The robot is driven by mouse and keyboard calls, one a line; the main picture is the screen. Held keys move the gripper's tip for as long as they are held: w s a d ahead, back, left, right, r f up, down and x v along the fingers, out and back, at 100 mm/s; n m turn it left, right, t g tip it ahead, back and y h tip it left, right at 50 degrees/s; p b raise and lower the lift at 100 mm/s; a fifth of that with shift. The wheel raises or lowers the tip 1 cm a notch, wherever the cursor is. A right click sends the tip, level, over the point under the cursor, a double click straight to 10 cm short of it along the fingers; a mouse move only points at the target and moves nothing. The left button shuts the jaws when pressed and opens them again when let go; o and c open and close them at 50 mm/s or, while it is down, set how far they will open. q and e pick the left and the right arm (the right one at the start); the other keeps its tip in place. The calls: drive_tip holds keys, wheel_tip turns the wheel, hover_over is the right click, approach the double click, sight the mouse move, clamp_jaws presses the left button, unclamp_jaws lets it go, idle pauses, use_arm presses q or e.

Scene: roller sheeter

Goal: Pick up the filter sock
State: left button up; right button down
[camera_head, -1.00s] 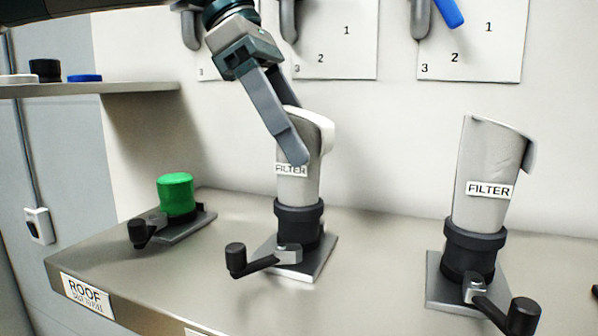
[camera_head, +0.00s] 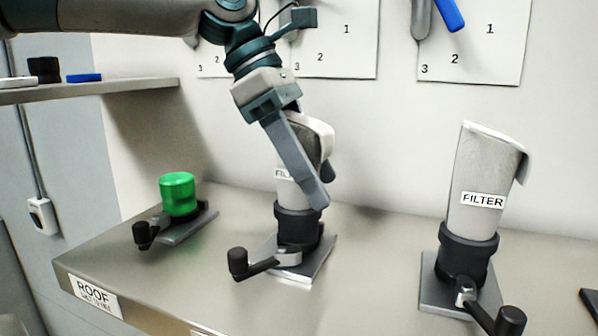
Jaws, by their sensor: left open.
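A grey-white filter sock (camera_head: 284,187) with a FILTER label stands upright in a black clamp collar (camera_head: 298,224) in the middle of the counter. A second filter sock (camera_head: 486,180) with its own label stands in another black collar (camera_head: 466,254) at the right. My left gripper (camera_head: 322,188) comes down from above over the middle sock. Its jaws are open, with one long finger in front of the sock and the other partly hidden at the sock's far right side. The near finger covers part of the label. My right gripper is not in view.
A green cylinder (camera_head: 178,194) sits on a metal base at the left of the counter (camera_head: 215,262). Black crank handles (camera_head: 239,263) stick out in front of the collars. A shelf (camera_head: 120,88) is at upper left. Numbered boards (camera_head: 475,55) with hanging tools are on the wall behind.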

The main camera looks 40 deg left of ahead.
sight(317, 126)
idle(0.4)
use_arm(q)
drive_tip(key=c, duration=1.3)
drive_tip(key=shift+o, duration=0.2)
drive_tip(key=shift+r, duration=0.1)
drive_tip(key=shift+r+b, duration=0.45)
drive_tip(key=shift+r, duration=0.05)
wheel_tip(317, 126, up, 8)
drive_tip(key=b, duration=0.2)
drive_tip(key=shift+b, duration=0.3)
drive_tip(key=shift+r, duration=0.45)
